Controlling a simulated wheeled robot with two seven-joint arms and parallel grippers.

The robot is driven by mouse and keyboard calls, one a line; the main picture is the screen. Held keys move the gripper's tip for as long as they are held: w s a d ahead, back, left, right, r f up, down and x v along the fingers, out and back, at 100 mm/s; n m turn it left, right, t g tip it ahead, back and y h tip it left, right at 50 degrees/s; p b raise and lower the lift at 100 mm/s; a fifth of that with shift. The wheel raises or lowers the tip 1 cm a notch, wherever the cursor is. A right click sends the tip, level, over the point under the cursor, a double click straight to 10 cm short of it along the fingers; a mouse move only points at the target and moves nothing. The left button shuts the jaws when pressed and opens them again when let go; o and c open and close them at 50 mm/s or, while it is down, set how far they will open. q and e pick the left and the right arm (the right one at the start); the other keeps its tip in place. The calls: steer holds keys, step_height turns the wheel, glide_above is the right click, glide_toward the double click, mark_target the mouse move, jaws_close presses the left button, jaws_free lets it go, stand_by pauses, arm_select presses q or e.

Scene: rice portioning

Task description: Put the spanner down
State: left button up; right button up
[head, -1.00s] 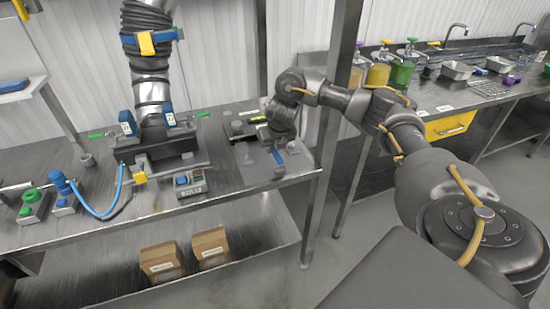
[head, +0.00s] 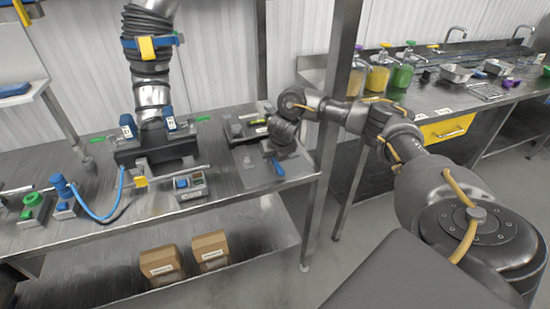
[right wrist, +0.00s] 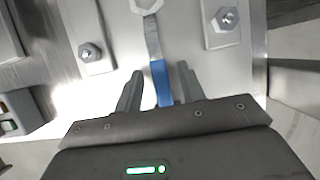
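The spanner (right wrist: 158,70) has a blue handle and a grey metal shank. In the right wrist view it lies between the two spread fingers of my right gripper (right wrist: 158,92), with a gap visible on both sides of the handle. The top end of the spanner is cut off by the picture edge. In the head view its blue handle (head: 278,167) shows below my right gripper (head: 275,151), over the grey tray (head: 250,178) at the bench's right end. Whether it rests fully on the tray is hard to tell. My left gripper is not in view.
Light plates with hex nuts (right wrist: 90,52) (right wrist: 226,18) flank the spanner. A small control box (head: 190,188) stands left of the tray, beside the dark pipe assembly (head: 155,150). The bench's front edge and right corner are close to the tray.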

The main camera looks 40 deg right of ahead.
steer(key=v, duration=0.2)
steer(key=shift+r, duration=0.35)
steer(key=p+v, duration=0.3)
steer(key=v, duration=0.6)
steer(key=shift+r, duration=0.15)
steer(key=shift+s, duration=0.1)
